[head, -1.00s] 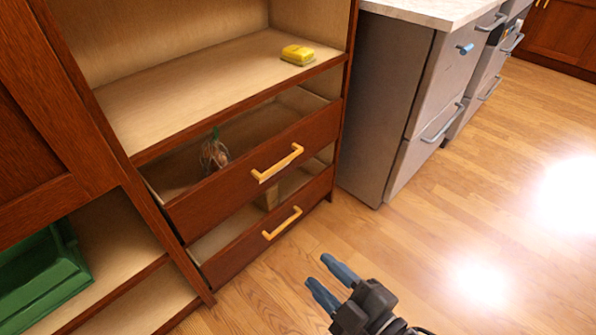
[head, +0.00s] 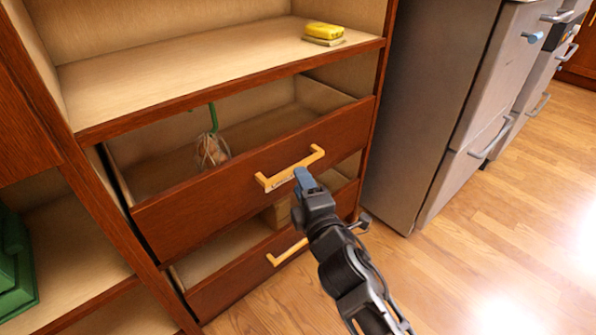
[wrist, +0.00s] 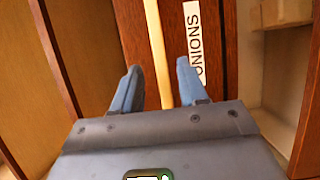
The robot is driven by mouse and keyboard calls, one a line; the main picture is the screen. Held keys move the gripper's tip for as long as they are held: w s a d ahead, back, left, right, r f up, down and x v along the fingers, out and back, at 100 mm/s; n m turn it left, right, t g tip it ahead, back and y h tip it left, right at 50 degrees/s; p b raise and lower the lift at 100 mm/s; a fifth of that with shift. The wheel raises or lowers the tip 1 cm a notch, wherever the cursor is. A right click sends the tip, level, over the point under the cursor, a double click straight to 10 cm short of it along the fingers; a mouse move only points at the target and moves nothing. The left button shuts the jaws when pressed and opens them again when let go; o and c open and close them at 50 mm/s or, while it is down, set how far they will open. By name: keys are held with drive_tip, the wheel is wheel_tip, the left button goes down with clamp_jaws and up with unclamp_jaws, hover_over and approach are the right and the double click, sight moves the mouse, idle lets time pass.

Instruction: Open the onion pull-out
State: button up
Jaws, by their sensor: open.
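The onion pull-out is the upper brown drawer front (head: 210,210); its "ONIONS" label (wrist: 195,45) shows in the wrist view. Its front stands out a little from the cabinet, and a net of onions (head: 212,150) is visible behind it. Its yellow bar handle (head: 275,182) is near the middle of the front. My gripper (head: 303,178) is open at the right part of this handle. In the wrist view, the handle bar (wrist: 156,50) runs between the two blue fingers (wrist: 158,82), with a gap on either side. Contact cannot be told.
A lower drawer (head: 235,285) with a similar handle (head: 287,252) is just below my arm. A yellow item (head: 323,31) lies on the shelf above. A grey appliance (head: 425,110) stands at the right. The wooden floor (head: 490,240) in front is clear.

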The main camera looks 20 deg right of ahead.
drive_tip(key=shift+w+d+b, duration=0.15)
drive_tip(key=shift+w+b, duration=0.2)
drive_tip(key=shift+w, duration=2.45)
clamp_jaws()
